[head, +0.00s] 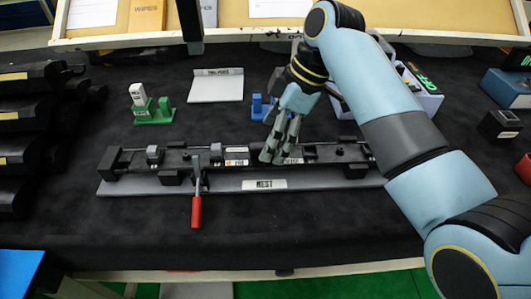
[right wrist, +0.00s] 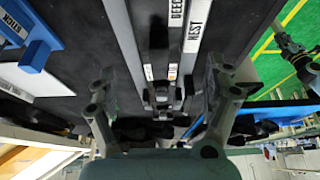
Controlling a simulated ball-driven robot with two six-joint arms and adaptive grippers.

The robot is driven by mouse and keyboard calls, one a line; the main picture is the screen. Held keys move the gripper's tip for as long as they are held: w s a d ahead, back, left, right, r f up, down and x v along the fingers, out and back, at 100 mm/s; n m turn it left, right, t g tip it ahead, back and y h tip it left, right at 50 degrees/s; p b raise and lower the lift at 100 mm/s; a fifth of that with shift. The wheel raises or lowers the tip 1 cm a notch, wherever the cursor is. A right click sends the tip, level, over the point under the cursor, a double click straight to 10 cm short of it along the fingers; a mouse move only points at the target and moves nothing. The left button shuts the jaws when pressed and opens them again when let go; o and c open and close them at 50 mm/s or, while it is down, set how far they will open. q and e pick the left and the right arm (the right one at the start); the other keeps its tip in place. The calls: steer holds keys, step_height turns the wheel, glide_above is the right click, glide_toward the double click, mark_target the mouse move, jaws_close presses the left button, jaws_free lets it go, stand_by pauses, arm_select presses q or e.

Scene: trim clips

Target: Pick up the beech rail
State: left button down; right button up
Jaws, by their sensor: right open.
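A long dark rail lies across the grey base labelled NEST (head: 225,187) in the middle of the table. A small label on its front side (head: 293,161) seems to read BEECH in the right wrist view (right wrist: 176,13), so I take it for the beech rail. No wood colour shows. My right gripper (head: 278,156) is over the rail, right of its middle, fingers pointing down. In the right wrist view its fingers (right wrist: 160,78) are apart with nothing held, one to each side of the rail. Contact cannot be told. What seems my left gripper (right wrist: 288,43) is small at the right edge there.
A red-handled clamp (head: 196,208) stands at the nest's front, left of my gripper. Behind are a green holder (head: 155,115), a pale tray (head: 216,88) and a blue part (head: 258,106). Dark racks (head: 25,130) stand at the left. The front cloth is clear.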

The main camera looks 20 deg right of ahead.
steer(key=x, duration=0.4)
steer(key=shift+f, duration=0.2)
steer(key=c, duration=1.5)
arm_select(q)
steer(key=shift+w+r, duration=0.3)
steer(key=shift+w, duration=0.3)
arm_select(e)
steer(key=shift+c, duration=0.2)
arm_select(q)
steer(key=shift+r+p, duration=0.15)
steer(key=shift+p, duration=0.15)
arm_select(e)
steer(key=shift+r, duration=0.15)
